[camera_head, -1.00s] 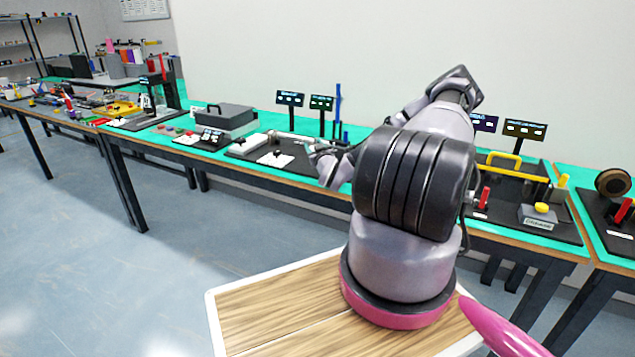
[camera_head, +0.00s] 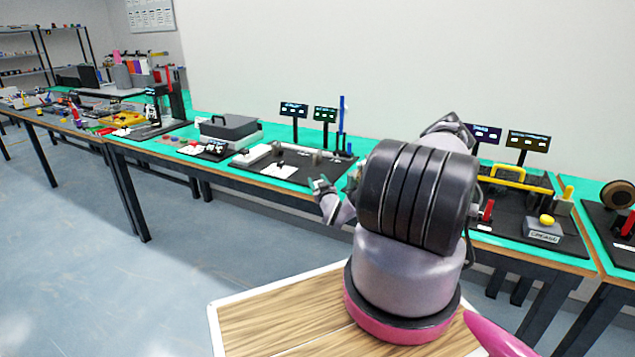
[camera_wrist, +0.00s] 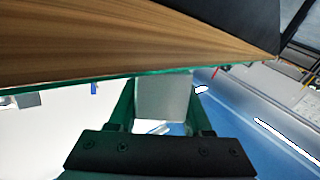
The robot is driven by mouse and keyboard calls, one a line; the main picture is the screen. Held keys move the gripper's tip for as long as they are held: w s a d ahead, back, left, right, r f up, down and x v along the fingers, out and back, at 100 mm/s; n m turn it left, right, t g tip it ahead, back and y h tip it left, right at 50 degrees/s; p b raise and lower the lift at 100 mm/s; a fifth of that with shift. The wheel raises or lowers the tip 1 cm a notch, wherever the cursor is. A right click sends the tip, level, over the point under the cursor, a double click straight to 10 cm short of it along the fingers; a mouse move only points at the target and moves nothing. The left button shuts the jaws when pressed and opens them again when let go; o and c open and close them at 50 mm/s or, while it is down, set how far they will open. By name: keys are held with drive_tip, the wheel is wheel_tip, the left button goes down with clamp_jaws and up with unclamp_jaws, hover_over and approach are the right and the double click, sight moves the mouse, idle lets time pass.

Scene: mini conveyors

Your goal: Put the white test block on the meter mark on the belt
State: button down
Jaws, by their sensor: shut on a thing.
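My gripper (camera_head: 319,184) is in front of the front edge of the green-topped bench. In the wrist view my gripper (camera_wrist: 162,105) has its dark fingers on both sides of a pale grey-white block (camera_wrist: 163,98), which fits the white test block. It is shut on the block. A small conveyor (camera_head: 317,156) with grey ends stands on a black mat (camera_head: 341,165) behind the gripper, partly hidden by my arm. The meter mark is too small to make out.
A white device (camera_head: 251,156) and a white plate with a black knob (camera_head: 279,170) stand left of the conveyor. A grey case (camera_head: 229,128) is farther left. Two small displays (camera_head: 325,114) and a blue post (camera_head: 341,115) rise behind. The bench edge (camera_wrist: 120,80) lies close to the gripper.

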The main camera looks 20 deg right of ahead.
drive_tip(key=shift+f, duration=0.15)
drive_tip(key=shift+c, duration=1.7)
unclamp_jaws()
